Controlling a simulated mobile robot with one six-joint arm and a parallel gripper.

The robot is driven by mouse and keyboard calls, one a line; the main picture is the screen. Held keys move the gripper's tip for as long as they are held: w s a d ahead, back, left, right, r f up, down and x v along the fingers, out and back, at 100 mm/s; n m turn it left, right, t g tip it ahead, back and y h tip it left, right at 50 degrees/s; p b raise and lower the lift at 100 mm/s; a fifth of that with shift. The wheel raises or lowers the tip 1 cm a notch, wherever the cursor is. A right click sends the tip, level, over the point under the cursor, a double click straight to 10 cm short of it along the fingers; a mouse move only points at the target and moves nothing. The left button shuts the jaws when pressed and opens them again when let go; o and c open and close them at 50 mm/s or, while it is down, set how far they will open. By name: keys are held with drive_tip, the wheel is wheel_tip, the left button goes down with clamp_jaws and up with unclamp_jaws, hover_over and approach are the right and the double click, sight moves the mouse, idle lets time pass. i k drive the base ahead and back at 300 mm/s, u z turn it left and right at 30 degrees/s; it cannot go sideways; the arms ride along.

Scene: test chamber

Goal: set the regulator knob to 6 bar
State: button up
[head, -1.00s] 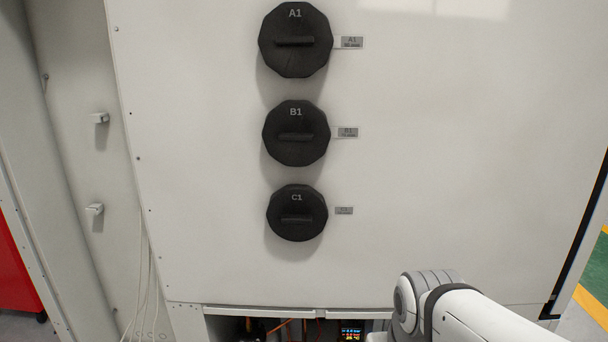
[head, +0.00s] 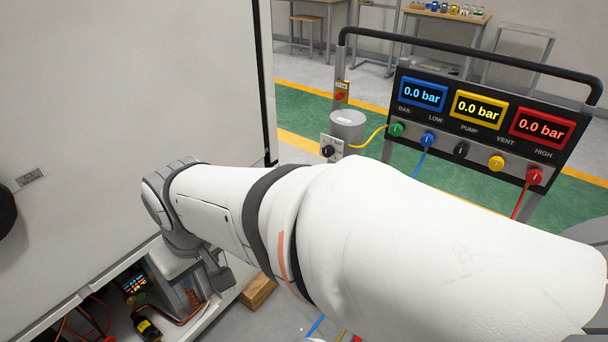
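In the head view, a small black knob (head: 328,151) sits on a pale marked plate beside a grey cylinder (head: 347,125); its setting is too small to read. A gauge panel (head: 480,135) to its right has blue, yellow and red displays, each reading 0.0 bar. Below them is a row of green, blue, black, yellow and red fittings. My white arm crosses the foreground. A dark grey end part, perhaps my gripper (head: 217,277), shows below its bent joint near the open cabinet bay. Its fingers cannot be made out, nor anything held.
A white cabinet (head: 110,95) fills the left, with an open bay of wires and devices (head: 135,285) at its foot. A wooden block (head: 258,291) lies on the floor. A black rail (head: 470,55) runs above the panel. Green floor and tables (head: 447,14) are behind.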

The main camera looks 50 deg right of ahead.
sight(328, 151)
drive_tip(key=z, duration=2.5)
